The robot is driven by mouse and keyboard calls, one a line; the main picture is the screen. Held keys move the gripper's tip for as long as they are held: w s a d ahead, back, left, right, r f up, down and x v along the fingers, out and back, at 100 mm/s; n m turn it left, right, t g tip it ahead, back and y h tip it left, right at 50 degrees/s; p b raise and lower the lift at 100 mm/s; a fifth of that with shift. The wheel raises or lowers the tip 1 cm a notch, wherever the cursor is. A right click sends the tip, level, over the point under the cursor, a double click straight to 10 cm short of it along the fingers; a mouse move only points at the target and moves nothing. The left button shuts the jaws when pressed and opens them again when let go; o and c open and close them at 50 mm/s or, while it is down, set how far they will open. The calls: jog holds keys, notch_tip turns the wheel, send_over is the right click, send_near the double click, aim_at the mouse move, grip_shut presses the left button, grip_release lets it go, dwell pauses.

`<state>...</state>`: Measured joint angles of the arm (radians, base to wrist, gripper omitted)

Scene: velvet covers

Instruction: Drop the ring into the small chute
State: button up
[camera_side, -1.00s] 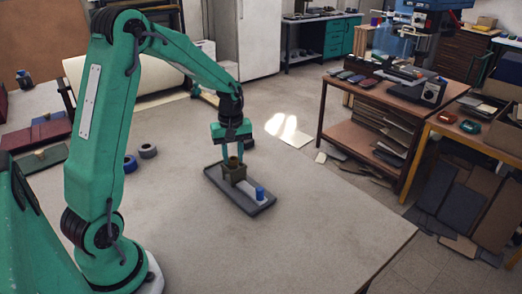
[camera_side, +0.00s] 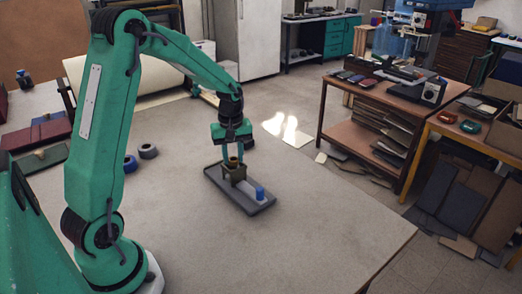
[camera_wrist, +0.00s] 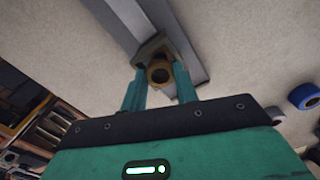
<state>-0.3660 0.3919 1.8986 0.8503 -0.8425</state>
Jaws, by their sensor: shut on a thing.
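The ring (camera_wrist: 159,72) is brass-yellow with a dark hole and sits between my gripper's (camera_wrist: 160,90) two green fingers, which are shut on it. In the side view my gripper (camera_side: 232,154) points down over the small olive-brown chute (camera_side: 237,174), with the ring (camera_side: 233,161) at the chute's top. The chute (camera_wrist: 152,47) shows behind the ring in the wrist view. I cannot tell whether the ring is just above the mouth or slightly inside it.
A blue roll (camera_side: 130,162) and a grey roll (camera_side: 148,151) lie to the left. Dark red boxes (camera_side: 42,133) are farther left. The table's front and right are clear.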

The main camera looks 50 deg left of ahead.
jog(key=o, duration=1)
jog(key=shift+r, duration=0.1)
jog(key=shift+r, duration=2.9)
jog(key=shift+s+d+r, duration=0.15)
jog(key=shift+d+r, duration=0.2)
jog(key=s+d+r+m+t, duration=0.2)
jog(key=s+d+r+m, duration=0.1)
jog(key=s+d+m, duration=0.1)
jog(key=s+d+r+m+t, duration=0.1)
jog(key=s+d+r+m, duration=0.2)
jog(key=s+d+m, duration=0.2)
jog(key=s+d+r+m+t, duration=0.2)
jog(key=s+d+r+m, duration=0.1)
jog(key=s, duration=0.5)
jog(key=shift+s+d+r+m+t, duration=0.15)
jog(key=shift+d+m, duration=0.3)
jog(key=shift+d, duration=0.25)
jog(key=shift+s+d+f+m+t, duration=0.15)
jog(key=shift+d+m, duration=0.3)
jog(key=shift+d, duration=0.25)
